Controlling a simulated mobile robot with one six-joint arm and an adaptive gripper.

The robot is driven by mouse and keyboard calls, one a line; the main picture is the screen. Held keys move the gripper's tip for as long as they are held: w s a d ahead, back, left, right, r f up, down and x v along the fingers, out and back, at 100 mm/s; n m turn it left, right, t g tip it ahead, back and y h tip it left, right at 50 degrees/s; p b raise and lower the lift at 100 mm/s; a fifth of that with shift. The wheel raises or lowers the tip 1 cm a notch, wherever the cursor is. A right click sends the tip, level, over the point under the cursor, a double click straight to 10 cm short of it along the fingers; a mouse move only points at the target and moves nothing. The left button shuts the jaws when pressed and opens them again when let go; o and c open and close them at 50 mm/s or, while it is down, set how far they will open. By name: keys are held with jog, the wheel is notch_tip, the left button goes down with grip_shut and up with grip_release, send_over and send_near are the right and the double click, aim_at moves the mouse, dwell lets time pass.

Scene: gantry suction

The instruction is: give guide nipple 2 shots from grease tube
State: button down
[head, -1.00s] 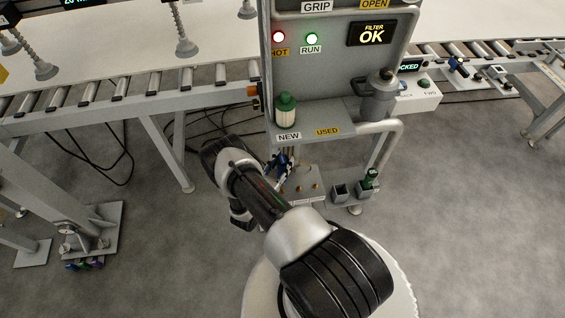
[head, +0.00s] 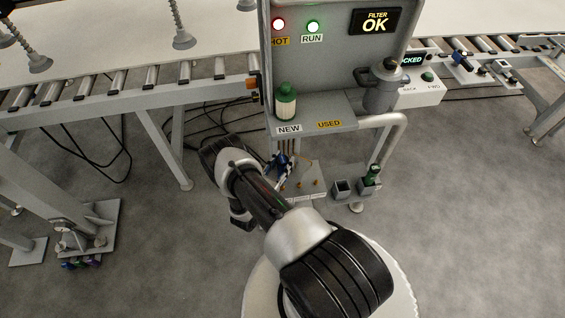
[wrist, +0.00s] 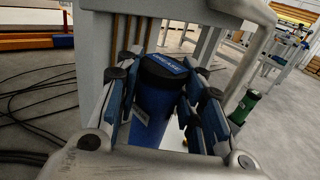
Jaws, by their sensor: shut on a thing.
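My gripper (head: 281,165) is low beside the machine's lower plate. In the wrist view my gripper (wrist: 163,85) is shut on a blue tube with a dark cap (wrist: 155,105), which I take as the grease tube; it stands roughly upright between the fingers. Several small brass nipples (head: 299,184) stick up from the plate (head: 309,197) right of my gripper. I cannot tell which is the guide nipple. The tube's lower end is hidden, so contact with a nipple cannot be seen.
A green tube (head: 372,173) stands in the right of two grey square holders; the left holder (head: 343,188) is empty. It also shows in the wrist view (wrist: 244,107). Above is a shelf (head: 350,121) with a green-capped white bottle (head: 286,101) and a grey canister (head: 383,88). Cables lie left.

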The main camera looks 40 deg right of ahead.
jog(key=shift+f+b, duration=0.5)
jog(key=shift+r, duration=0.2)
jog(key=shift+r+p, duration=0.4)
jog(key=shift+r, duration=0.1)
jog(key=shift+f+b, duration=0.5)
jog(key=shift+b, duration=0.05)
dwell(0.7)
jog(key=shift+r, duration=0.5)
jog(key=shift+r+p, duration=2.1)
jog(key=shift+r, duration=0.45)
jog(key=shift+f, duration=0.1)
